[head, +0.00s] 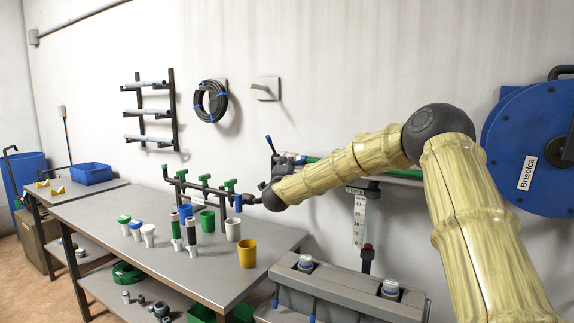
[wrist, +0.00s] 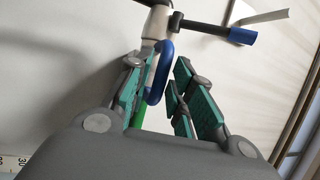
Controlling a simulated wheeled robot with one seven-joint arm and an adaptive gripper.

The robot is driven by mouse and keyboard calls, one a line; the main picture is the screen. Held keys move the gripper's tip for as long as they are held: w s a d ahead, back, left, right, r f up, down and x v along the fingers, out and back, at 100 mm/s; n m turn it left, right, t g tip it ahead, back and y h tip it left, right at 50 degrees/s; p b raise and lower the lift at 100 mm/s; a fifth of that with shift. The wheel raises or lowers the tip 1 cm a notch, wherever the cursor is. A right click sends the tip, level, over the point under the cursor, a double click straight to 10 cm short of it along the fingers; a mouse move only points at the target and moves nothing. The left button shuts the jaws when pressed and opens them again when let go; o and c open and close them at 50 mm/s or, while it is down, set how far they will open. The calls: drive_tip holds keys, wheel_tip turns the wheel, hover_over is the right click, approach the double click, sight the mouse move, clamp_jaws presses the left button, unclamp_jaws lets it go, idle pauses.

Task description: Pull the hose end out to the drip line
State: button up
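A blue hose reel (head: 535,140) marked "Brisolca" hangs on the wall at the right of the head view; I cannot pick out its hose end for certain. My gripper (head: 286,161) is at the wall-side pipework, partly hidden by my own wrist. In the wrist view my gripper (wrist: 166,65) has its green-padded fingers apart. A blue loop-shaped handle (wrist: 163,72) on a pale and grey fitting (wrist: 155,25) lies between or just beyond the fingers; I cannot tell whether they touch it. No drip line is clearly identifiable.
A green pipe (head: 400,174) runs along the wall. A steel bench (head: 140,205) holds cups, fittings and a manifold with green valves (head: 205,178). A grey case (head: 340,294) stands at the front. A black hose coil (head: 211,101) hangs on the wall.

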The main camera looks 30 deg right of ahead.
drive_tip(key=v, duration=0.9)
drive_tip(key=shift+a, duration=0.3)
drive_tip(key=shift+f, duration=0.1)
